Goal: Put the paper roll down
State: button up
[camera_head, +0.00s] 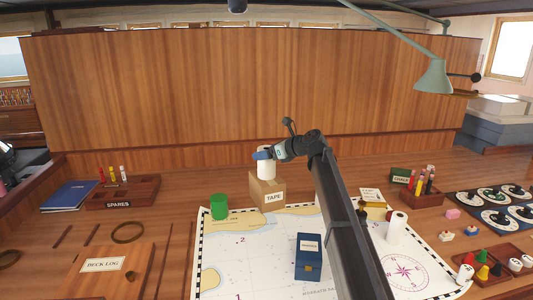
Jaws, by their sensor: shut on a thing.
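The paper roll (266,171) is a white upright cylinder in the head view. My gripper (265,155) reaches in from the right and is shut on its upper part. The roll's lower end is just above or touching the top of a brown box marked TAPE (267,192); I cannot tell if there is a gap. The box stands at the back edge of a nautical chart (255,252). My arm hides part of the chart to the right of the box.
A green cylinder (219,207) stands left of the box. A blue box (309,257) and another white cylinder (397,228) stand on the chart. The DECK LOG board (119,270) lies left, with the SPARES tray (122,200) behind it. A green lamp (434,77) hangs at upper right.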

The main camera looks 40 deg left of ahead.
jog(key=o, duration=1.3)
jog(key=shift+f, duration=0.15)
jog(key=shift+c, duration=0.2)
jog(key=shift+d+r, duration=0.15)
jog(key=shift+r, duration=0.05)
jog(key=v, duration=1.1)
jog(key=shift+d, duration=0.35)
jog(key=shift+r, duration=0.1)
